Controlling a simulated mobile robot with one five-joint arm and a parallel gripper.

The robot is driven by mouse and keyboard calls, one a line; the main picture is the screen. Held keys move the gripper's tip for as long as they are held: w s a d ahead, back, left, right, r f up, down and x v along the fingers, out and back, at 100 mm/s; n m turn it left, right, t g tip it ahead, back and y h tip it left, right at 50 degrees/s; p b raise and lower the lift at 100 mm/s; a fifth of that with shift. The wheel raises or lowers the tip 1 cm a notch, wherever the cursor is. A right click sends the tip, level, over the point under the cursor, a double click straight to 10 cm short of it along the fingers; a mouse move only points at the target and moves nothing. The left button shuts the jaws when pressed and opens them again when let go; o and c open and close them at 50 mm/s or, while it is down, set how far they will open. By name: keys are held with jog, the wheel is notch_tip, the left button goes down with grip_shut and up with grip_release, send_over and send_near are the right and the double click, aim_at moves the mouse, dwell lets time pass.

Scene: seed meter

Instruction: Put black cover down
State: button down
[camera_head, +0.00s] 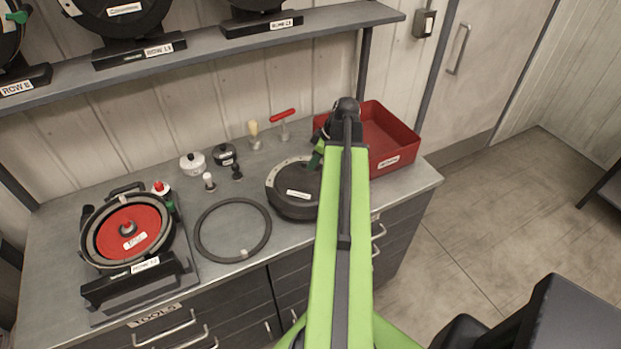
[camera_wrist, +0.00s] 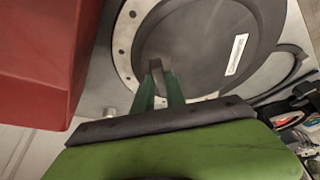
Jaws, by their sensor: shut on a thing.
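The black cover (camera_head: 295,191) is a dark round disc with a pale label and a light rim dotted with holes. It is over the bench to the left of my arm, which hides its right part. My gripper (camera_head: 318,158) is at the cover's far right side. In the wrist view the cover (camera_wrist: 215,50) fills the upper middle. My green gripper fingers (camera_wrist: 160,76) are close together on a small grey part of the cover. I cannot tell whether the cover touches the bench.
A red bin (camera_head: 393,137) stands close to the right of the cover. A black ring (camera_head: 233,229) lies to its left. A seed meter with a red disc (camera_head: 128,230) sits on a stand at the left. Small knobs and tools stand behind. A shelf (camera_head: 220,42) overhangs the back.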

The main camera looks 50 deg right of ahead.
jog(key=shift+f+b, duration=1.85)
jog(key=shift+f, duration=0.1)
jog(key=shift+r, duration=0.2)
jog(key=shift+f, duration=0.15)
jog(key=c, duration=1.8)
grip_release()
jog(key=shift+f, duration=0.1)
jog(key=o, duration=0.4)
jog(key=shift+o, duration=0.2)
